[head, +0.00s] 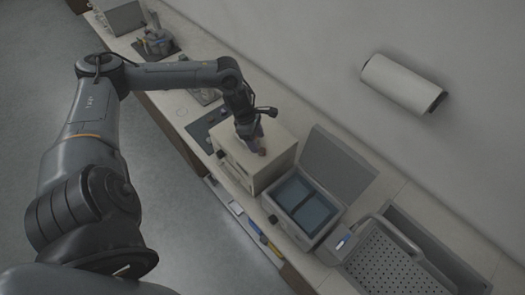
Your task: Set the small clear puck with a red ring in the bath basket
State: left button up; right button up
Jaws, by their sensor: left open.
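My left gripper (257,142) is over the top of a beige box-shaped machine, and its jaws are open. A small reddish-brown spot (262,152) shows at its fingertips; I cannot tell whether it is the puck, another part or the fingers. A bath (327,226) with a raised grey lid (338,166) stands to the right of the machine. Its opening shows a dark blue basket (305,203) with a divider across it. A faint pale round thing (181,111) lies on the counter to the left, too small to identify. My right gripper is out of view.
The beige machine (277,155) stands close beside the bath. A dark mat (203,127) with small items lies left of it. A perforated tray (385,262) is at the lower right. A paper roll (402,84) hangs on the wall.

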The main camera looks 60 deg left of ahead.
aim_at(262, 150)
pick_arm(q)
jog(key=shift+w+d+f+p, duration=0.2)
jog(key=shift+f+p, duration=0.2)
jog(key=shift+f, duration=0.2)
jog(key=p+x, duration=0.1)
jog(key=x, duration=0.2)
jog(key=shift+w, duration=0.1)
jog(key=shift+w+f, duration=0.1)
jog(key=shift+f, duration=0.45)
grip_shut()
jog(key=shift+r, duration=0.2)
